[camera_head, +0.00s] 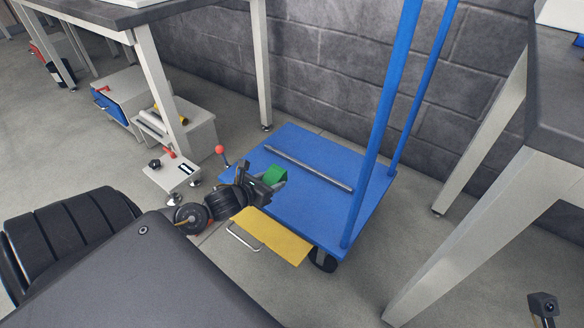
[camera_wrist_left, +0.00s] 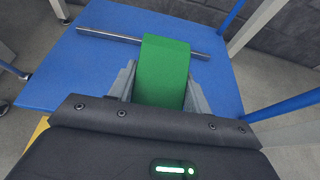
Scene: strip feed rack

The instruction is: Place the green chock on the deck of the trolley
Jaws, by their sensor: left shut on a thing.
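The green chock (camera_head: 275,174) is held between the fingers of my left gripper (camera_head: 268,181), over the near left part of the trolley's blue deck (camera_head: 315,205). In the left wrist view the chock (camera_wrist_left: 163,70) stands between the two fingers, with the blue deck (camera_wrist_left: 65,75) beneath and around it. I cannot tell whether the chock's underside touches the deck. A grey bar (camera_head: 310,168) lies across the deck beyond the chock. In the head view a dark device at the lower right edge (camera_head: 544,305) may be part of my right arm; its jaws do not show.
Blue uprights (camera_head: 385,110) rise from the trolley's right side. A yellow panel (camera_head: 272,236) is at its near edge. A small grey box with a red-knobbed lever (camera_head: 172,175) stands left of the deck. Workbenches flank both sides, and a block wall (camera_head: 330,65) stands behind.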

